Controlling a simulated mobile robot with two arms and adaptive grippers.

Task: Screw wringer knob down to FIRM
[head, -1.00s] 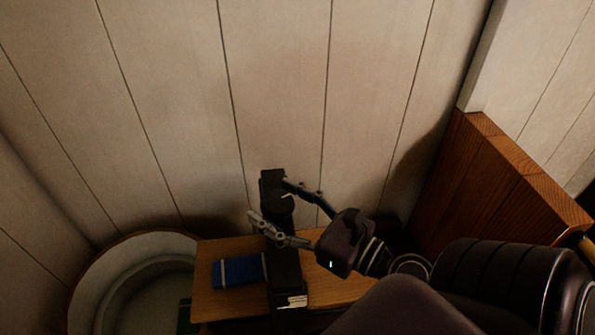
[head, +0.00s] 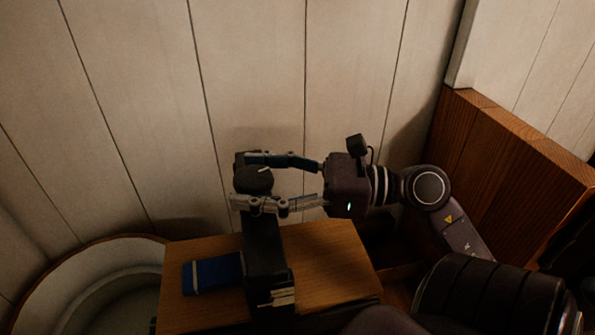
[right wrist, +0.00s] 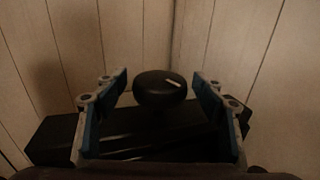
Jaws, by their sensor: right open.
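The wringer knob (head: 253,180) is a round black knob with a white pointer line, on top of the dark wringer (head: 264,250). In the right wrist view the knob (right wrist: 160,88) sits between the two finger pads, with a gap on each side. My right gripper (head: 240,180) is open, its fingers reaching in from the right on the far and near sides of the knob. In the right wrist view the gripper (right wrist: 162,100) shows blue inner pads. My left gripper is not in view. No FIRM mark can be made out.
The wringer stands on a wooden board (head: 335,265). A folded blue cloth (head: 212,273) lies left of it. A round pale tub (head: 105,262) is at the lower left. A plank wall (head: 255,70) stands close behind, and a wooden panel (head: 500,150) is at the right.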

